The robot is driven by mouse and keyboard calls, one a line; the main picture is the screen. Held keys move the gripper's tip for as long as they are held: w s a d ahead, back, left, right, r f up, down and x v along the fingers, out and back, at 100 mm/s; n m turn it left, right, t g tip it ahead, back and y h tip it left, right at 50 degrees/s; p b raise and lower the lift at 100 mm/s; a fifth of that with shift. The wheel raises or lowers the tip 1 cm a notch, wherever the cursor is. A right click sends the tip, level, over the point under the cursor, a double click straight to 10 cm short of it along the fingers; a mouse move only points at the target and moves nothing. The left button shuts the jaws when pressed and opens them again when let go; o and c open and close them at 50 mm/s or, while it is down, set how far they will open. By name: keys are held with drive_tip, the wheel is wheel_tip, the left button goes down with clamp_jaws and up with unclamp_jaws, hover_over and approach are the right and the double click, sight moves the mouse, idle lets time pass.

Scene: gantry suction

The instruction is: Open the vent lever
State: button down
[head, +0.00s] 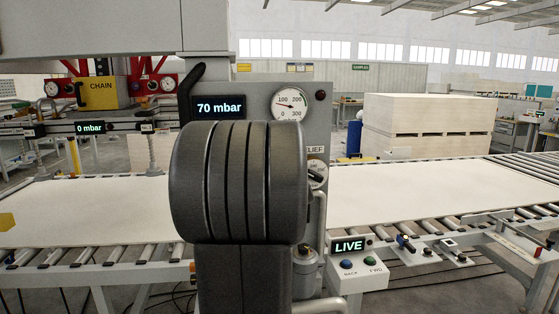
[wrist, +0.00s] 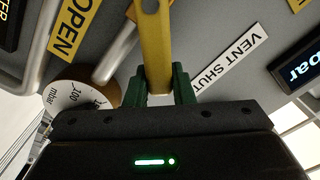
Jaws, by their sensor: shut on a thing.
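In the wrist view the yellow vent lever (wrist: 155,50) runs down from a round eye at the top edge into my gripper (wrist: 159,92). The green fingers are shut on its lower end, one on each side. The lever lies between a yellow OPEN label (wrist: 75,27) on the left and a white VENT SHUT label (wrist: 230,60) on the right, touching neither. In the head view my dark arm covers the middle of the grey panel (head: 255,97), so the lever and my gripper are hidden there.
A dial gauge (head: 289,105) and a display reading 70 mbar (head: 219,107) sit on the panel. A grey pipe (wrist: 118,50) runs left of the lever. A pale board (head: 400,193) lies on rollers behind. A control box (head: 358,272) reads LIVE.

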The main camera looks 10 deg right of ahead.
idle(0.3)
drive_tip(key=c, duration=1.2)
unclamp_jaws()
drive_tip(key=shift+c, duration=0.2)
drive_tip(key=s+b, duration=0.1)
drive_tip(key=s, duration=1.3)
drive_tip(key=shift+d, duration=0.25)
